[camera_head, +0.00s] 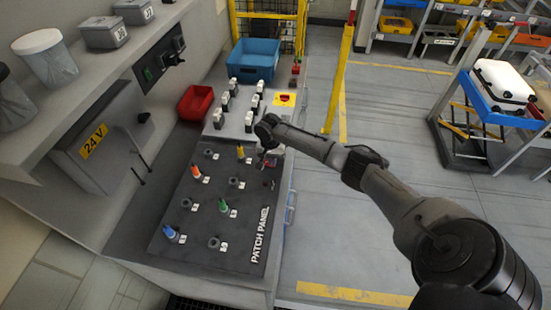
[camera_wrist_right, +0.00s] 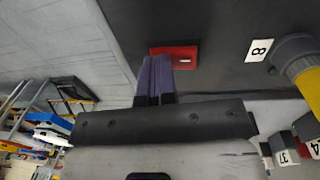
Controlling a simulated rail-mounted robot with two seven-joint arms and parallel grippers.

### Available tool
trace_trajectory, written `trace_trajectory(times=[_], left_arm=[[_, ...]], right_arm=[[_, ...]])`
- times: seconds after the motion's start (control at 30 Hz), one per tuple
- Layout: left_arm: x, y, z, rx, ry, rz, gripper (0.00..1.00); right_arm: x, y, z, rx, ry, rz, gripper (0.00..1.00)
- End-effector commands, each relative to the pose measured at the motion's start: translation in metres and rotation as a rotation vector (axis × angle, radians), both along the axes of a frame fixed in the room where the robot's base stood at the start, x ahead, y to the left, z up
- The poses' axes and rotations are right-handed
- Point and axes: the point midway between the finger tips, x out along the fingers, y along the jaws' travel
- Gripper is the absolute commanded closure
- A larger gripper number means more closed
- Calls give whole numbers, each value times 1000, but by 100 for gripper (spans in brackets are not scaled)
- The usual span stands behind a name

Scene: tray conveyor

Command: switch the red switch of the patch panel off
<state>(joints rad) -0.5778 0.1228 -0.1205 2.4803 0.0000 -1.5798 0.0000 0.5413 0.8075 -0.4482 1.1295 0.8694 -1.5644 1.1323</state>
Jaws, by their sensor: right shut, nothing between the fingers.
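The patch panel (camera_head: 186,235) is a dark board with numbered sockets and orange, blue, green and yellow plugs. In the right wrist view, the red switch (camera_wrist_right: 180,57) is a small red block with a pale mark, near the label 8 (camera_wrist_right: 260,50). My right gripper (camera_wrist_right: 156,62) has its purple fingers together and empty, with the tips overlapping the switch's edge in that view; I cannot tell whether they touch. In the head view, my right gripper (camera_head: 268,162) is over the panel's right edge, and the switch there is too small to make out surely. My left gripper is not in view.
The yellow plug (camera_head: 240,152) stands close to the left of my right gripper. Behind are a yellow plate with a red button (camera_head: 284,99), several white-topped switches, a red bin (camera_head: 195,103) and a blue bin (camera_head: 253,61).

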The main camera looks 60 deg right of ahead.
Motion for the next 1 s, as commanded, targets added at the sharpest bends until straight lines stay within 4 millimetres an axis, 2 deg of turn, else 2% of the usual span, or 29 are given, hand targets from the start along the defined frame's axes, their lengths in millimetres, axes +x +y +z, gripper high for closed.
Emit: trace_trajectory(times=[0.5, 0.83, 1.0], left_arm=[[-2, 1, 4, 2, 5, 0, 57], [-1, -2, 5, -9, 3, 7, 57], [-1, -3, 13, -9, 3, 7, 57]], right_arm=[[12, 6, 3, -1, 2, 0, 100], [13, 6, 4, -1, 3, 0, 100], [13, 6, 11, -1, 3, -1, 100]])
